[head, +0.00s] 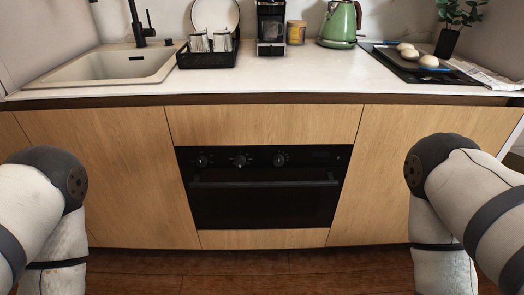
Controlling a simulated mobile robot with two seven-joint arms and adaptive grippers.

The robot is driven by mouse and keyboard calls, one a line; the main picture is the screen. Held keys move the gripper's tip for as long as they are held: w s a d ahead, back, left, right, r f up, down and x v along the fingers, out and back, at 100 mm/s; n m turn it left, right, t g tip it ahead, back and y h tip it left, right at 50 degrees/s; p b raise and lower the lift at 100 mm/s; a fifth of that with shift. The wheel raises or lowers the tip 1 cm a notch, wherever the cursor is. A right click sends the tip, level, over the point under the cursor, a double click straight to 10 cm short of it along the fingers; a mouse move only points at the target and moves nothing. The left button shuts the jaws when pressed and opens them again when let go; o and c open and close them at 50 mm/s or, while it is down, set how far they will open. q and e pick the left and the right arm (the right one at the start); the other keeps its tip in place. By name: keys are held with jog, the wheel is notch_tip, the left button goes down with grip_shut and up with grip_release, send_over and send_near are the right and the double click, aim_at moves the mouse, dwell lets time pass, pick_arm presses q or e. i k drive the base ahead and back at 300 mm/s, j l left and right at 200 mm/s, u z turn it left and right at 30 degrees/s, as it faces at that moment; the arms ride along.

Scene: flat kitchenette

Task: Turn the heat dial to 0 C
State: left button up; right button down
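A black built-in oven (263,210) sits in the wooden cabinet front straight ahead, with its door shut and a horizontal handle (265,184). Three round knobs are on its upper panel: a left dial (202,161), a middle dial (240,161) and a right dial (280,160). Their markings are too small to read, so I cannot tell which is the heat dial or its setting. My two arms show at the left and right edges, well apart from the oven. Neither gripper is in view.
The white counter (290,75) above holds a sink (105,68), a black dish rack (207,57), a coffee machine (271,30), a green kettle (340,25) and a tray with buns (410,60). The wooden floor (250,265) before the oven is clear.

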aim_at(240, 160)
jog(key=i+l, duration=0.2)
jog(key=l, duration=0.2)
jog(key=i+l, duration=0.15)
jog(key=l, duration=0.2)
jog(key=i+l, duration=0.2)
jog(key=l, duration=0.2)
jog(key=i+l+u, duration=0.1)
jog(key=l, duration=0.3)
jog(key=i, duration=0.1)
